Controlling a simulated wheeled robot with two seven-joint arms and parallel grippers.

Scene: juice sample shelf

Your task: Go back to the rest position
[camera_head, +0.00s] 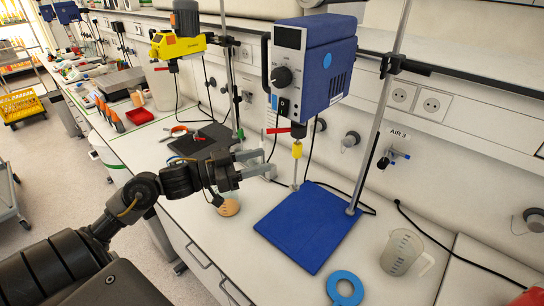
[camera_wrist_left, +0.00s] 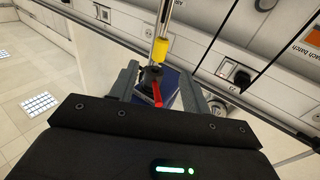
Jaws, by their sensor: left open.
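My left gripper (camera_head: 262,163) reaches in from the left above the lab bench (camera_head: 220,270), its two grey fingers apart and nothing seen between them. In the head view it is just left of the blue stirrer stand base (camera_head: 312,225). In the left wrist view the fingers of the left gripper (camera_wrist_left: 160,85) are spread. The stirrer's yellow chuck part (camera_wrist_left: 160,50) and a red lever (camera_wrist_left: 157,93) show beyond and between them. My right gripper is not in view.
A blue stirrer (camera_head: 313,60) hangs on a metal stand right of the gripper. A round tan disc (camera_head: 229,207) lies below my arm. A yellow stirrer (camera_head: 180,45) stands farther back.

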